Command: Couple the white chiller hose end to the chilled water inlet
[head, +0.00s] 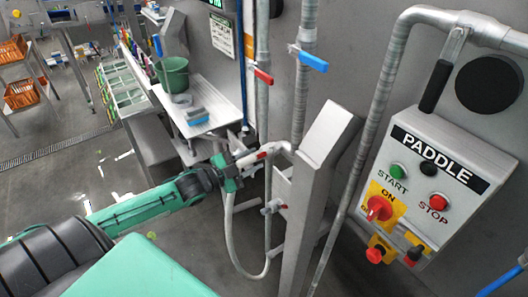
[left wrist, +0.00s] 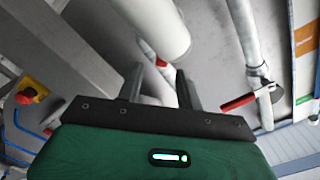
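My left gripper (head: 240,168) is at the upper end of the white chiller hose (head: 231,225), beside the metal post. The hose hangs from the gripper in a loop and rises to a red-handled valve. In the left wrist view, the two dark fingers (left wrist: 160,85) stand apart with the pale hose end (left wrist: 152,25) at them; the grip itself is partly hidden. A pale pipe elbow (head: 281,147), apparently the inlet, lies just right of the gripper, with a red part between them. I cannot tell whether hose and inlet touch. My right gripper is out of view.
A sloped metal post (head: 308,205) stands close right of the gripper. The PADDLE control panel (head: 435,178) is farther right. Vertical pipes carry a red lever (head: 263,76) and a blue lever (head: 312,61). A green bucket (head: 173,74) stands on the bench behind.

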